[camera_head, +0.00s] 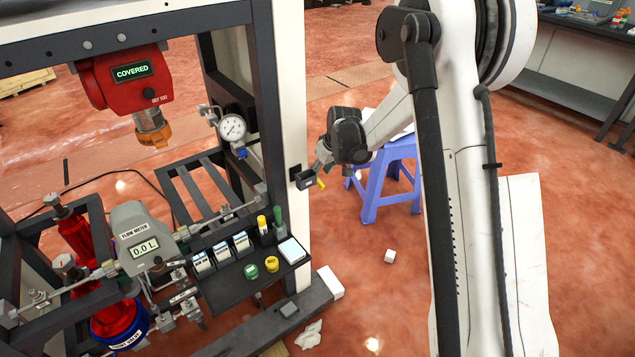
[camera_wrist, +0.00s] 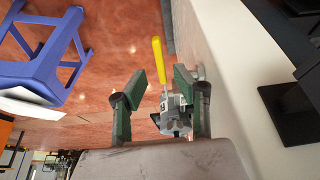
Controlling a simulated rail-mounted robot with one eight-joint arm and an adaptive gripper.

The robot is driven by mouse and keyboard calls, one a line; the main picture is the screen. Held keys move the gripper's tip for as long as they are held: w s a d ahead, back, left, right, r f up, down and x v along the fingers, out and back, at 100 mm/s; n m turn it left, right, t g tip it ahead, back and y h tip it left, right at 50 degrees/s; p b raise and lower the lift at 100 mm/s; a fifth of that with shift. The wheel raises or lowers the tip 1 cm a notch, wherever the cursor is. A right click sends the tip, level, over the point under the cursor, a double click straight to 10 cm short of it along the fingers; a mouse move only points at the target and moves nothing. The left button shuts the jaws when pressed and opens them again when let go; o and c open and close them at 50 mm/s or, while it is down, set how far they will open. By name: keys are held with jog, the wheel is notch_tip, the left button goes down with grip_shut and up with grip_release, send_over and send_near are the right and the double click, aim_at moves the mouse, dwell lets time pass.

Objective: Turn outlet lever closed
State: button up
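The outlet lever is a yellow handle (camera_wrist: 158,60) on a small grey metal valve (camera_wrist: 174,118) in the wrist view. A small yellow piece of it also shows in the head view (camera_head: 321,184), beside the white frame post. My gripper (camera_wrist: 159,82) is open, with green-padded fingers on either side of the valve and the lever's lower part. The lever's yellow end reaches out past the fingertips, and I see no finger clearly touching it. In the head view my gripper (camera_head: 322,160) is small and partly hidden by my wrist.
The white post (camera_head: 288,110) stands close on the valve's left in the head view. A blue stool (camera_head: 385,185) is behind my wrist. A black shelf (camera_head: 240,282) with bottles and boxes, a flow meter (camera_head: 140,235) and a gauge (camera_head: 232,127) are left.

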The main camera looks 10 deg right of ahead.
jog(key=shift+b+x, duration=0.5)
jog(key=shift+x, duration=2.2)
jog(key=shift+c, duration=0.3)
grip_shut()
